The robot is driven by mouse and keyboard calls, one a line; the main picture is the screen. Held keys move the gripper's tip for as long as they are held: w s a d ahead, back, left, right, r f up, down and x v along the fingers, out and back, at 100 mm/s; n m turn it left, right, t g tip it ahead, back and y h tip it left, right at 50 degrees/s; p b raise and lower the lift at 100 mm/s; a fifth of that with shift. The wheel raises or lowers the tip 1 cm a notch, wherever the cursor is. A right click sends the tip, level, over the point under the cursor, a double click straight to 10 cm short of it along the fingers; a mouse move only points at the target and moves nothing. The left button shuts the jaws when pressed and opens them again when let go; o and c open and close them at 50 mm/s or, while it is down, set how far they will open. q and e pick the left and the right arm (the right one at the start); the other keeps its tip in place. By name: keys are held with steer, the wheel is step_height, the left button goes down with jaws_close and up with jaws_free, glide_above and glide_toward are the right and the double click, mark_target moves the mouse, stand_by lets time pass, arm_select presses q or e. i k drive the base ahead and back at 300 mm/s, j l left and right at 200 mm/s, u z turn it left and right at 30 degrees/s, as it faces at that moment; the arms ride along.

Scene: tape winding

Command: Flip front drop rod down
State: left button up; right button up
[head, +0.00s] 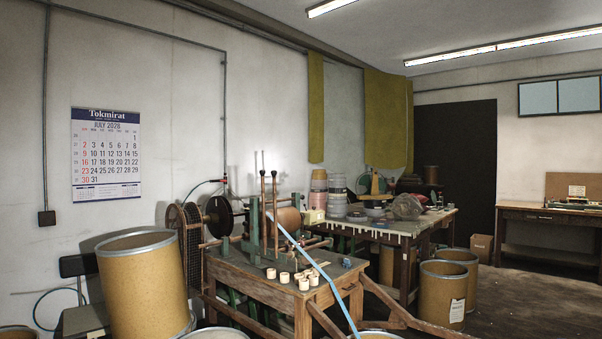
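A tape winding machine (250,220) stands on the wooden workbench (262,290) near the middle of the head view. Two slim reddish-brown rods, a left rod (263,208) and a right rod (275,208), stand upright side by side at the machine's green frame. I cannot tell for sure which of them is the front drop rod. A pale blue strip of tape (318,268) runs from the machine down across the bench to the lower right. Neither of my grippers shows in the head view.
Several small cream cups (303,281) sit on the bench's front part. A large fibre drum (143,285) stands close at left, and two more drums, one at front (443,295), stand at right. Wooden beams (400,312) slant out from the bench. Open floor (530,300) lies further right.

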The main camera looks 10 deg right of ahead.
mark_target(273, 172)
steer(key=i+j, duration=0.1)
steer(key=i, duration=0.3)
steer(key=i+j+z, duration=0.1)
steer(key=i, duration=0.35)
steer(key=i+u, duration=0.1)
steer(key=u, duration=0.5)
steer(key=i+l+u, duration=0.2)
steer(key=i+u, duration=0.15)
steer(key=i+l+u, duration=0.4)
steer(key=i+l, duration=0.7)
